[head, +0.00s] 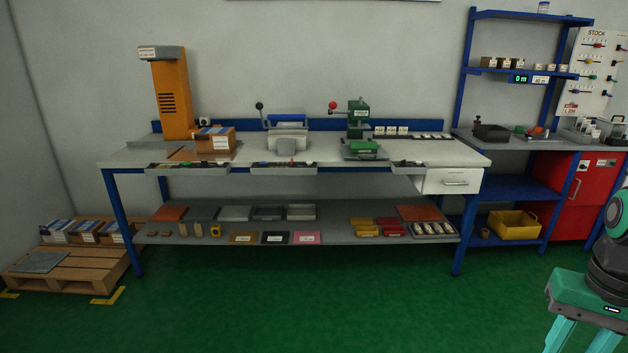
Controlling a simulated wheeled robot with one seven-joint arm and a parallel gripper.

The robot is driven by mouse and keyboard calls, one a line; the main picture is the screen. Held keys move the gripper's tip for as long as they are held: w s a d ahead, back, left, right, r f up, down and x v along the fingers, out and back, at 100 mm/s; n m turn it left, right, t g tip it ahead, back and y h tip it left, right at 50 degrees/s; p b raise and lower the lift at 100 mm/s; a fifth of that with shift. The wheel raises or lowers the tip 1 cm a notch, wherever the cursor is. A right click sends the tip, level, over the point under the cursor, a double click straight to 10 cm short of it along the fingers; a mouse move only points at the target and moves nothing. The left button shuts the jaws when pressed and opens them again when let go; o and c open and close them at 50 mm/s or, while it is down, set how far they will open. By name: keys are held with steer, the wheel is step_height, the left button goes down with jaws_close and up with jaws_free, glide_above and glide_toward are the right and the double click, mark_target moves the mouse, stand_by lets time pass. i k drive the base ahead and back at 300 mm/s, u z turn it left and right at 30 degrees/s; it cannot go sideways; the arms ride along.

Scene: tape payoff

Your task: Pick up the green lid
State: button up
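I cannot make out for certain which thing is the green lid. A small green item (520,129) lies on the right bench beside a red piece, too small to identify. A green patch (186,164) also shows in the left tray at the front of the workbench. My gripper (582,344) is at the bottom right, pointing down, with its two teal fingers apart and nothing seen between them. The fingertips run to the lower picture edge. It is well in front of the benches and touches nothing visible.
The long grey workbench (240,157) carries an orange column (172,95), a brown box (215,140) and a green press (358,118). A blue rack (466,65) and red cabinet (568,195) stand right. A pallet (75,270) lies left. The green floor (330,310) in front is clear.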

mark_target(353, 144)
steer(key=z, duration=0.05)
steer(key=i, duration=2.3)
steer(key=z, duration=0.35)
steer(key=i, duration=1.25)
steer(key=z, duration=0.2)
